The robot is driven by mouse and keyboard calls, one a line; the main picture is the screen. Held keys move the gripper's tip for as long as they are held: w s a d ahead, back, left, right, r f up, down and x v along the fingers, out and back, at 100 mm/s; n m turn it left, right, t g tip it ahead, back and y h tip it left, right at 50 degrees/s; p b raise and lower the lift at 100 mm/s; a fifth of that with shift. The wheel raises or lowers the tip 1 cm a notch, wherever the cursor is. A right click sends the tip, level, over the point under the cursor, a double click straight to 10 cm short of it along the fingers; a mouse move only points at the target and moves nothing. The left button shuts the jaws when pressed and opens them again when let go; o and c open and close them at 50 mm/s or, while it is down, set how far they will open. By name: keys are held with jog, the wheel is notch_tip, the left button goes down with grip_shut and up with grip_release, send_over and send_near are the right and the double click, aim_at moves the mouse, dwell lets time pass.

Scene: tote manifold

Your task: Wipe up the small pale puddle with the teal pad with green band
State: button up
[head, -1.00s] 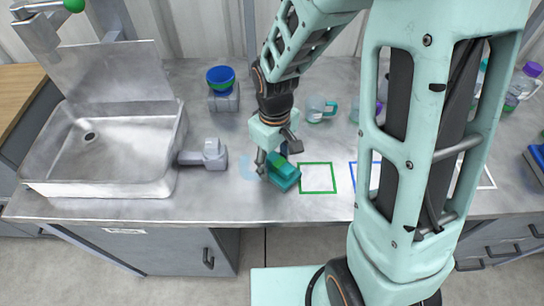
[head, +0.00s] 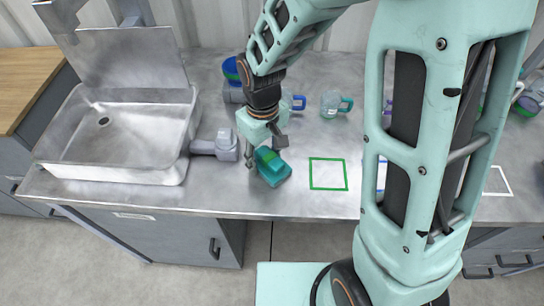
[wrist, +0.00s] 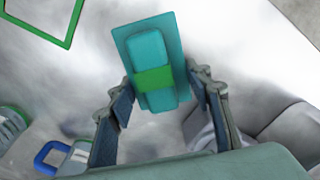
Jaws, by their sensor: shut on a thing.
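The teal pad with green band (head: 274,171) is at the counter's front part, between the grey fitting and the green outline. My gripper (head: 265,151) is above it, shut on it with a finger on each side. In the wrist view the pad (wrist: 150,48) sits between the two fingers, its green band across the raised middle part. The pad looks low, at or very near the counter; exact contact is hard to tell. I cannot make out the pale puddle in either current view; the pad and gripper cover the area where it showed.
A grey fitting (head: 217,147) stands close left of my gripper, beside the metal sink (head: 175,168). A green outline (head: 328,188) is on bare counter to the right. A blue bowl (head: 231,71) and a clear mug (head: 333,104) stand behind. The counter's front edge is near.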

aim_at(286, 160)
jog(key=shift+a, duration=1.95)
jog(key=shift+w+a+r, duration=0.1)
jog(key=shift+a+r, duration=0.15)
jog(key=shift+a, duration=0.3)
jog(key=shift+w+d+f, duration=0.1)
jog(key=shift+d+f, duration=0.1)
jog(key=shift+d, duration=1.35)
jog(key=shift+s+d+f, duration=0.15)
jog(key=shift+s+d, duration=0.05)
jog(key=shift+d, duration=0.85)
jog(key=shift+s+d+f, duration=0.15)
jog(key=shift+d, duration=0.85)
jog(key=shift+s+d+p, duration=0.1)
jog(key=shift+d+p, duration=0.2)
jog(key=shift+d, duration=1.35)
jog(key=shift+r, duration=0.1)
notch_tip(286, 160, up, 6)
jog(key=p, duration=0.5)
jog(key=shift+a, duration=0.1)
jog(key=shift+r, duration=0.1)
